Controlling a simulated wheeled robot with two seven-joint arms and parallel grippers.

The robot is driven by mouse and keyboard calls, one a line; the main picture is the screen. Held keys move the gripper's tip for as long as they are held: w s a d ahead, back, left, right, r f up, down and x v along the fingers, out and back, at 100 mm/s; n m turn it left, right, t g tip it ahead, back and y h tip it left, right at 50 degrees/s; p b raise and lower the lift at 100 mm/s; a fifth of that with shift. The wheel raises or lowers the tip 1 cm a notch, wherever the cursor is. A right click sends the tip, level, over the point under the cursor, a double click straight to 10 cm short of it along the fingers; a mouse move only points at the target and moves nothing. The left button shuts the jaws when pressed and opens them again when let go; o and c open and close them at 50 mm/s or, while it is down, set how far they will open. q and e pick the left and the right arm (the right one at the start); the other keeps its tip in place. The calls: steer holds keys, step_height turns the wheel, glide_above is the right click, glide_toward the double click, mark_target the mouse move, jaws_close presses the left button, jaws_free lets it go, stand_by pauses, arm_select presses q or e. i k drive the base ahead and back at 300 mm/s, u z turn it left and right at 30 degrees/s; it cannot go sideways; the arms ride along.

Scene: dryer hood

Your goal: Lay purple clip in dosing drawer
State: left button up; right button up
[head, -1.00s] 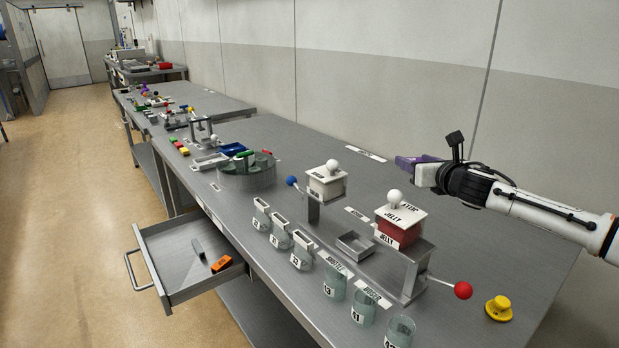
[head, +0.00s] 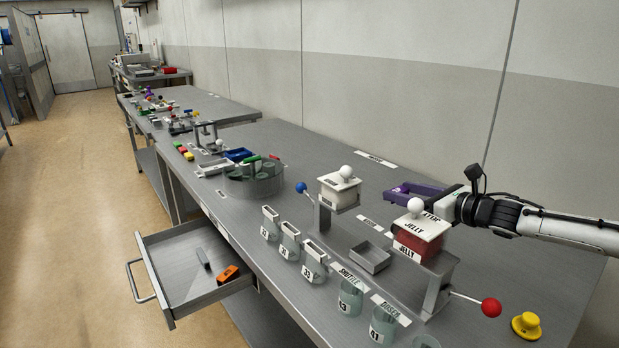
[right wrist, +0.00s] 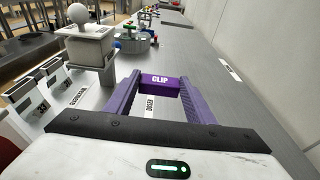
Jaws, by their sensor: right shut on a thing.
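The purple clip (right wrist: 160,84), a small block lettered CLIP, is between the two purple fingers of my right gripper (right wrist: 160,90). In the head view the right gripper (head: 404,190) is shut on the clip (head: 398,188), above the bench behind the dispensers. The open drawer (head: 178,272) juts from the bench's front edge at the lower left, far from the gripper. An orange block (head: 229,273) and a small grey piece (head: 203,258) lie in it. I cannot read a drawer label. My left gripper is not in view.
A JELLY dispenser (head: 417,243) with a red-ball lever (head: 491,307) and a second dispenser (head: 339,192) stand between the gripper and the drawer. Several glass beakers (head: 349,299) line the front edge. A round carousel (head: 253,180) stands further left. A yellow button (head: 526,325) is at right.

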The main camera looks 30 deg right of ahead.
mark_target(203, 242)
steer(key=i, duration=0.85)
